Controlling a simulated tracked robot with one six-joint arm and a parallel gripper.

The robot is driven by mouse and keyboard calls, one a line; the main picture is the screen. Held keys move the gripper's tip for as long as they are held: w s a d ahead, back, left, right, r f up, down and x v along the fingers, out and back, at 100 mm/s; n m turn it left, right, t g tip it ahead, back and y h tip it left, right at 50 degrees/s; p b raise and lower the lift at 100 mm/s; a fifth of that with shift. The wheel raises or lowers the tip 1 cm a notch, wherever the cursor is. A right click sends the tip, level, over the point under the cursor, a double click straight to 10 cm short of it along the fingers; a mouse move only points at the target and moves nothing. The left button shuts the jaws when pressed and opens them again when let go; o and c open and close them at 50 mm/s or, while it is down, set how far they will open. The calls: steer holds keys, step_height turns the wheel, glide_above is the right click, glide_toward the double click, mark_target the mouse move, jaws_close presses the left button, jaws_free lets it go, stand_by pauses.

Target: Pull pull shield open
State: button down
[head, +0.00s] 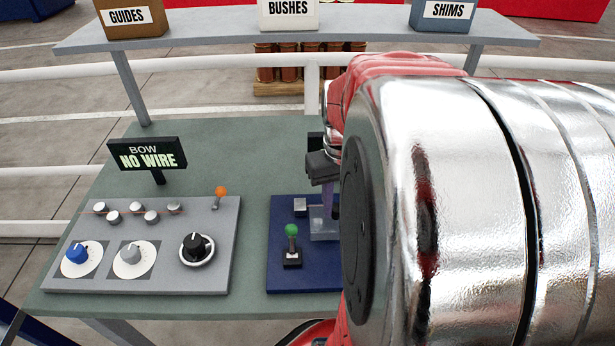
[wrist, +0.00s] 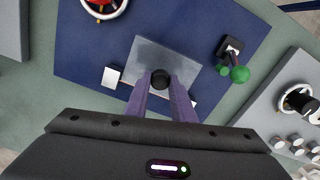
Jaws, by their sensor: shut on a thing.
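The shield (wrist: 150,52) is a clear, greyish pane over the blue panel, with a round black knob (wrist: 160,79) on it. Part of the shield (head: 324,229) also shows in the head view, left of my arm. My gripper (wrist: 160,85) has its two purple fingers shut on the black knob, one on each side. In the head view my gripper (head: 328,205) is mostly hidden behind my large silver and red arm. From these views I cannot tell how far the shield is open.
The blue panel (head: 279,214) also bears a green-knobbed lever (head: 291,245), close beside the shield, and a red-and-white dial (wrist: 103,5). A grey control panel (head: 215,260) with dials and an orange-tipped lever (head: 221,191) lies left. A "NO WIRE" sign (head: 148,157) stands behind it.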

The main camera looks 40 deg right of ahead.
mark_target(336, 227)
steer(key=shift+s+a, duration=1.05)
steer(key=shift+s, duration=0.2)
steer(key=c, duration=1.5)
jaws_free()
step_height(336, 227, up, 14)
steer(key=shift+f, duration=0.1)
